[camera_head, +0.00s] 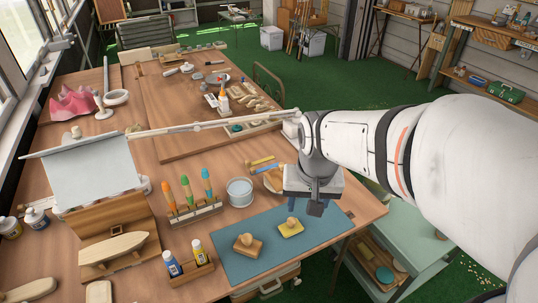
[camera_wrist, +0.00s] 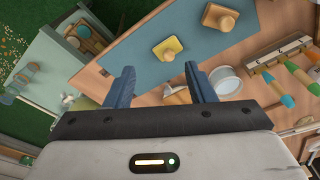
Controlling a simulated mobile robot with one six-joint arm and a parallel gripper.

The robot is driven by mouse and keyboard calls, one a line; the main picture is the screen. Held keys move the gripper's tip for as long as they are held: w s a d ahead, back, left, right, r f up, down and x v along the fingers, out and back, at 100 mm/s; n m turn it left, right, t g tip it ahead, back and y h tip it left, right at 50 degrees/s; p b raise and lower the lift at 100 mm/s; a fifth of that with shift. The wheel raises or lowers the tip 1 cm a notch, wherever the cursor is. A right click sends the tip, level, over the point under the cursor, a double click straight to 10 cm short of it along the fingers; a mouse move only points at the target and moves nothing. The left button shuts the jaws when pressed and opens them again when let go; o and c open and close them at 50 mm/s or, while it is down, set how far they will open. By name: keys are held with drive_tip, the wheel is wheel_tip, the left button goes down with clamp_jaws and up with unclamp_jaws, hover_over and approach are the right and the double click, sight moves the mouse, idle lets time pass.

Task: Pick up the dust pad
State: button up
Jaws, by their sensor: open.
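Two knobbed pads lie on a blue-grey mat (camera_head: 238,262) at the front of the workbench. One is a yellow pad (camera_head: 291,228) with a pale wooden knob; the other is a tan-brown block (camera_head: 247,246) with a similar knob, to its left. I cannot tell for certain which is the dust pad. In the wrist view the yellow pad (camera_wrist: 167,48) lies ahead, between the lines of the fingers, and the tan-brown block (camera_wrist: 220,18) is farther right. My gripper (camera_wrist: 161,78) is open and empty, above the bench's right side, apart from both pads; it also shows in the head view (camera_head: 316,200).
Wooden pieces (camera_head: 266,165) lie behind my gripper. A green cart (camera_head: 400,240) stands right of the bench.

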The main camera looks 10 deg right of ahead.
sight(292, 220)
drive_tip(key=w+f+m, duration=0.1)
drive_tip(key=w+f, duration=0.2)
drive_tip(key=w+f+m+g+b, duration=0.1)
drive_tip(key=w+f+m, duration=0.1)
drive_tip(key=w+f, duration=0.1)
drive_tip(key=w+f+m+b, duration=0.1)
drive_tip(key=w+f, duration=0.1)
drive_tip(key=f, duration=0.2)
drive_tip(key=shift+w+f+m+g, duration=0.1)
drive_tip(key=shift+w+m+g, duration=0.2)
drive_tip(key=shift+w+m, duration=0.1)
drive_tip(key=f, duration=0.7)
drive_tip(key=shift+w+f+b, duration=0.2)
drive_tip(key=shift+f+b, duration=0.1)
drive_tip(key=shift+b, duration=0.1)
drive_tip(key=shift+c, duration=0.2)
drive_tip(key=c, duration=1)
wheel_tip(292, 220, up, 10)
drive_tip(key=shift+r+p, duration=0.1)
drive_tip(key=shift+p, duration=0.4)
drive_tip(key=o, duration=0.4)
drive_tip(key=c, duration=0.3)
